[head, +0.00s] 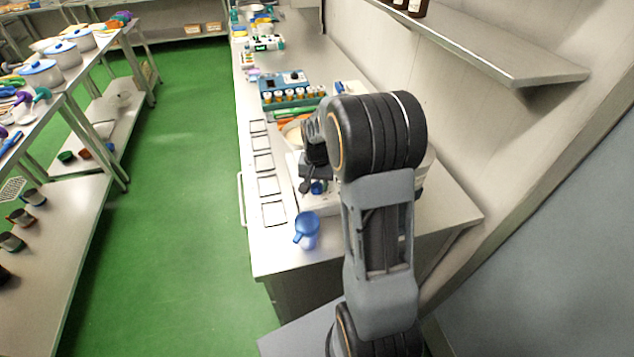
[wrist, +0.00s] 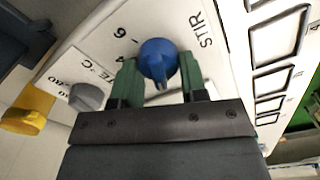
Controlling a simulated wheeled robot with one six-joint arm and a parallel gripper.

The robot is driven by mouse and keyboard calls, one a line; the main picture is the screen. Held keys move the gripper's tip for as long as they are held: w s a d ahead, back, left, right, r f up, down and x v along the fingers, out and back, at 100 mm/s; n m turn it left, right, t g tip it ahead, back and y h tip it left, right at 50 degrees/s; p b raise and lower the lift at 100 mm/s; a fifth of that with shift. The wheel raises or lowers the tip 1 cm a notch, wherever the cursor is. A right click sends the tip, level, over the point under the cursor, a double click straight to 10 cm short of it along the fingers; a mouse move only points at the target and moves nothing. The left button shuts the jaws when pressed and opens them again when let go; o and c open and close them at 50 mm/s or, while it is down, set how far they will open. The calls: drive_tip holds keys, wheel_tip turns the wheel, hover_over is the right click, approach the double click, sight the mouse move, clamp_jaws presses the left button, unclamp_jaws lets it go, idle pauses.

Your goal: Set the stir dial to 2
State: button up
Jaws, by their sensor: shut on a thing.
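The stir dial is a blue knob (wrist: 158,62) on a white panel, beside the printed word STIR, in the wrist view. A 6 and a 4 show to its left; other numbers are hidden by the knob and fingers. The knob's narrow tip points down in the picture, toward my gripper's body. My gripper (wrist: 158,80) has its two green fingers on either side of the knob and is shut on it. In the head view the blue knob (head: 318,187) shows low on the white machine (head: 322,205), beneath my arm.
Square black-edged plates (head: 263,162) line the counter's left side. A blue-and-white jug (head: 306,231) stands near the front edge. A rack of jars (head: 291,96) stands behind.

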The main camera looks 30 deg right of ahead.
sight(318, 182)
drive_tip(key=shift+m, duration=0.3)
drive_tip(key=m+b, duration=0.1)
drive_tip(key=m, duration=0.2)
drive_tip(key=shift+d+m, duration=0.1)
drive_tip(key=shift+m, duration=0.2)
drive_tip(key=shift+s+m+b, duration=0.15)
drive_tip(key=shift+m+b, duration=0.35)
drive_tip(key=shift+m, duration=1.7)
drive_tip(key=o, duration=0.9)
drive_tip(key=shift+c, duration=0.2)
wheel_tip(318, 182, up, 14)
drive_tip(key=shift+b, duration=0.4)
drive_tip(key=shift+f, duration=0.1)
